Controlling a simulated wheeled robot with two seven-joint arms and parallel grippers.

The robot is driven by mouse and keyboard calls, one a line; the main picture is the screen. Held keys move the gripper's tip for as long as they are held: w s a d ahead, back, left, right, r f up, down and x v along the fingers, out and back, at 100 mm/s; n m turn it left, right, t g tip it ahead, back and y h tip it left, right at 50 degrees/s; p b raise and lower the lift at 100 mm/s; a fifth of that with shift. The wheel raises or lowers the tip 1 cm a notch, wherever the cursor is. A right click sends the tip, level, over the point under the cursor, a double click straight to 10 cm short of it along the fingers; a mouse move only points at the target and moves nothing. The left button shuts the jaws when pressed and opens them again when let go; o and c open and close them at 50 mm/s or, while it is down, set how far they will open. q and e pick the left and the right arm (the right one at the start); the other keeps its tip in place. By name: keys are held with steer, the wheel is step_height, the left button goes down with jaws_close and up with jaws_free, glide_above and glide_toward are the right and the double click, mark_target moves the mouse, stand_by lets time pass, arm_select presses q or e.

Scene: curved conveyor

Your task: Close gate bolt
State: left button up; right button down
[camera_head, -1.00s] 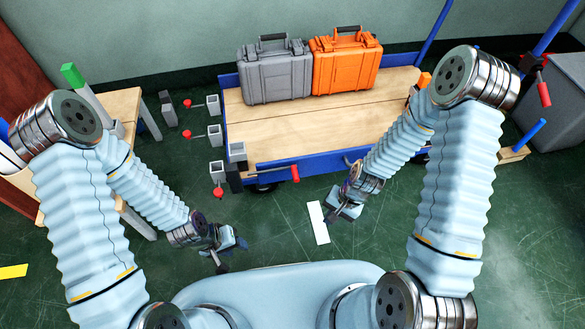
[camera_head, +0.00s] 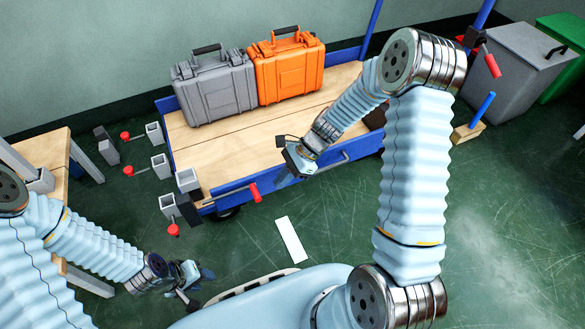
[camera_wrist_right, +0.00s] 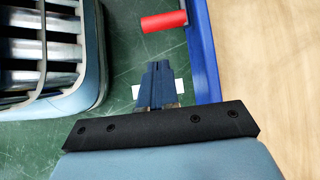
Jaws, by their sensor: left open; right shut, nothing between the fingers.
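A bolt with a red handle (camera_head: 254,192) and a grey rod lies along the front side of the blue-framed cart (camera_head: 230,187), near its left corner. The red handle also shows at the top of the right wrist view (camera_wrist_right: 163,21), beside the blue rail (camera_wrist_right: 203,60). My right gripper (camera_head: 287,175) is over the cart's front edge, to the right of the red handle and apart from it. Its fingers (camera_wrist_right: 157,85) are together and empty. My left gripper (camera_head: 192,278) is low at the lower left, open, away from the cart.
A grey case (camera_head: 215,88) and an orange case (camera_head: 288,68) stand at the back of the cart's wooden deck. Grey square sockets with red knobs (camera_head: 128,171) are at its left. A wooden table (camera_head: 40,150) is far left; a grey bin (camera_head: 518,62) is right.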

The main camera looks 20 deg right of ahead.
mark_target(256, 194)
arm_select(q)
steer(key=shift+f, duration=0.35)
arm_select(e)
steer(key=a, duration=0.2)
steer(key=a+f, duration=0.1)
steer(key=a, duration=0.1)
steer(key=shift+s+a+f, duration=0.1)
steer(key=shift+a, duration=0.05)
steer(key=shift+a, duration=0.1)
arm_select(q)
steer(key=shift+r, duration=0.2)
arm_select(e)
steer(key=shift+s+a, duration=0.1)
steer(key=shift+a, duration=2.7)
